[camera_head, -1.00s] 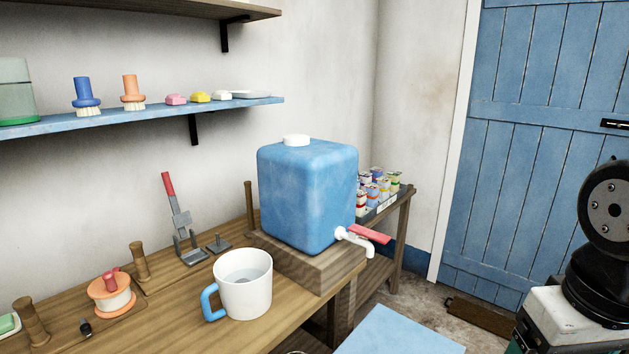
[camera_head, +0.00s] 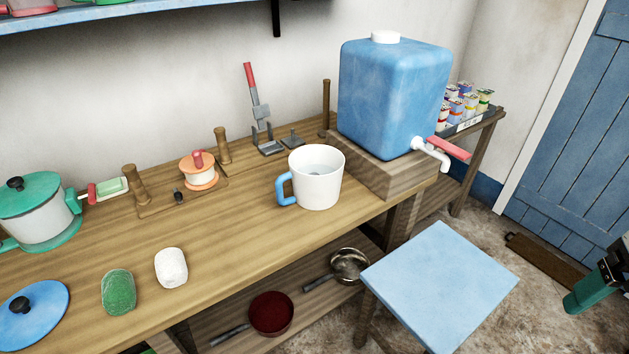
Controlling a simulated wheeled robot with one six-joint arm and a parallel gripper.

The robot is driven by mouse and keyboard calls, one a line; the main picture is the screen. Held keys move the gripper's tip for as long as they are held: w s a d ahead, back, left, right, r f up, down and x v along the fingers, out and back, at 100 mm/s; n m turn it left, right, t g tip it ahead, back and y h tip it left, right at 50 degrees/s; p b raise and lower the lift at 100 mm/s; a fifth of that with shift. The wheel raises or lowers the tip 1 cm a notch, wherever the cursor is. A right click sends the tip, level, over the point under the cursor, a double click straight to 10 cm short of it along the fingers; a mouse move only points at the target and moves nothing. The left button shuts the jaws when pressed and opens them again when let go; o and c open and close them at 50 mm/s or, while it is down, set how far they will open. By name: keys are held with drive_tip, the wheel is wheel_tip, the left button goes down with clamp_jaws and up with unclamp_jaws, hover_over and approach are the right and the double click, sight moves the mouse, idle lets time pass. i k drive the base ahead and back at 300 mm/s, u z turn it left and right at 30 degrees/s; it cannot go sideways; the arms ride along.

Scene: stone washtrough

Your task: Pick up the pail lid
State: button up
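A round blue lid (camera_head: 50,300) with a black knob lies flat on the wooden bench at the lower left, its left side cut off by the picture edge. It is the likeliest pail lid. A green lid with a black knob (camera_head: 28,190) sits on a white and green pot (camera_head: 42,226) behind it. No pail can be made out.
A green oval piece (camera_head: 118,291) and a white one (camera_head: 171,267) lie right of the blue lid. A white mug (camera_head: 318,180) and blue water tank (camera_head: 392,98) stand farther right. A blue-topped stool (camera_head: 440,285) stands before the bench.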

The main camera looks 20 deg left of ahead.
sight(29, 316)
drive_tip(key=u, duration=1.45)
drive_tip(key=k, duration=0.65)
drive_tip(key=u, duration=0.85)
drive_tip(key=i, duration=0.7)
drive_tip(key=u, duration=0.15)
